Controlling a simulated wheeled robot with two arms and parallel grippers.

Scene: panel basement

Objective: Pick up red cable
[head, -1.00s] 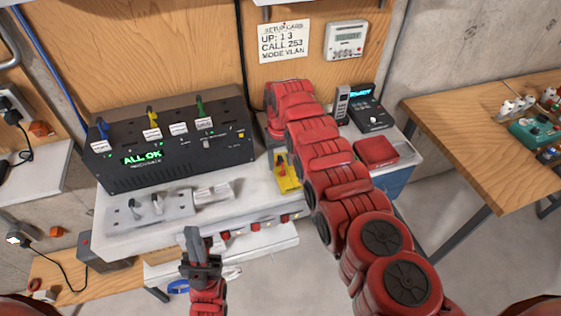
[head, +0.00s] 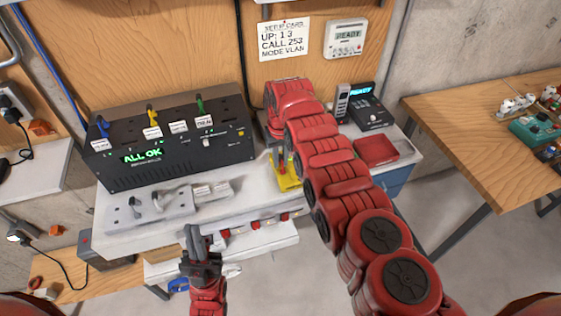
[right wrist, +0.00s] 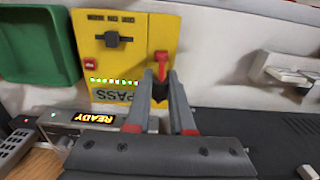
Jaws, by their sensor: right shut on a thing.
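A red plug-like piece, seemingly the red cable's end (right wrist: 161,62), stands at the yellow panel marked PASS (right wrist: 112,45) in the right wrist view. My right gripper (right wrist: 161,78) is shut on it, its two grey fingers close around its dark lower part. In the head view the yellow panel (head: 288,183) lies on the bench beside my right arm, which hides most of the right gripper. No length of red cable is clearly visible. My left gripper (head: 194,238) hangs in front of the bench edge with its fingers together and nothing visible between them.
A black box (head: 170,150) reading ALL OK has blue, yellow and green plugs on top. A grey socket block (head: 150,207) lies before it. A red tray (head: 376,150) and a black device (head: 369,112) stand right of my arm. A setup card (head: 284,40) hangs behind.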

